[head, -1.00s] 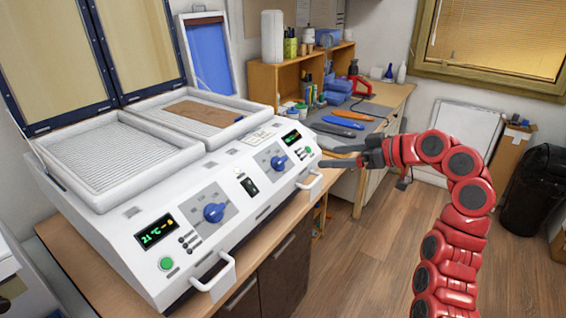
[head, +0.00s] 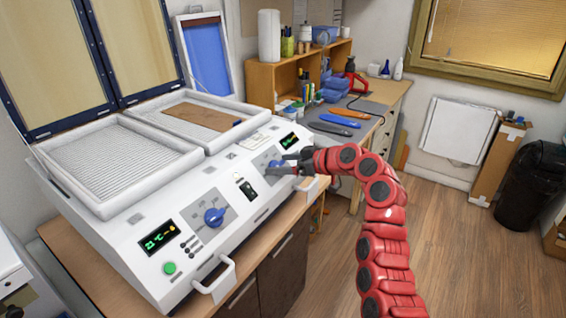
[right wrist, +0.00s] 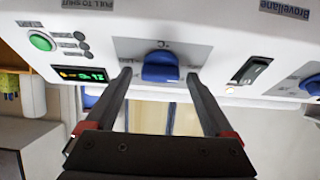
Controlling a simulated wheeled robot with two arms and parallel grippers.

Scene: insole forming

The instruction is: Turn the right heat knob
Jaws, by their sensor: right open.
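The white two-bay heating machine (head: 255,215) has two blue heat knobs on its sloped front panel. The right heat knob (right wrist: 160,66) shows clearly in the right wrist view, centred between my fingers. My right gripper is open, with one finger on each side of the knob in the right wrist view (right wrist: 159,77). I cannot tell whether the fingertips touch the knob or reach around it. The left heat knob (head: 214,217) is in plain view, clear of my gripper. My left gripper is out of view.
A front handle (head: 309,187) sticks out just below my right gripper. The right display (head: 289,140) is lit beside the knob. A brown sheet (head: 203,115) lies in the right bay. A bench with tools (head: 345,120) stands behind.

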